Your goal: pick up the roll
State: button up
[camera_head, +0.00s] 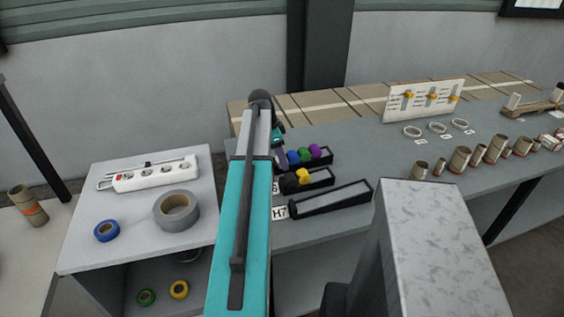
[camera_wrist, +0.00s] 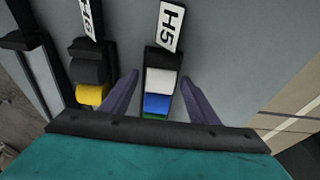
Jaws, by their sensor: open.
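The task does not say which roll, and several are in view. In the wrist view, my gripper (camera_wrist: 159,76) is open, with one purple-grey finger on each side of the tray labelled H5 (camera_wrist: 166,58). A white roll (camera_wrist: 160,81), a blue roll (camera_wrist: 157,104) and part of a green roll (camera_wrist: 154,116) sit in that tray between the fingers. No contact shows.
The tray labelled H6 (camera_wrist: 88,48) holds dark rolls and a yellow roll (camera_wrist: 91,94). The front tray labelled H7 (camera_head: 332,199) looks empty. A grey tape roll (camera_head: 160,217) and blue tape (camera_head: 107,231) lie on the white cabinet. Cardboard tubes (camera_head: 459,158) stand at right.

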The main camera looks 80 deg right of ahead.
jog(key=c, duration=1.1)
jog(key=shift+r, duration=0.15)
jog(key=shift+c, duration=0.2)
notch_tip(320, 180, up, 10)
jog(key=b, duration=0.2)
dwell(0.5)
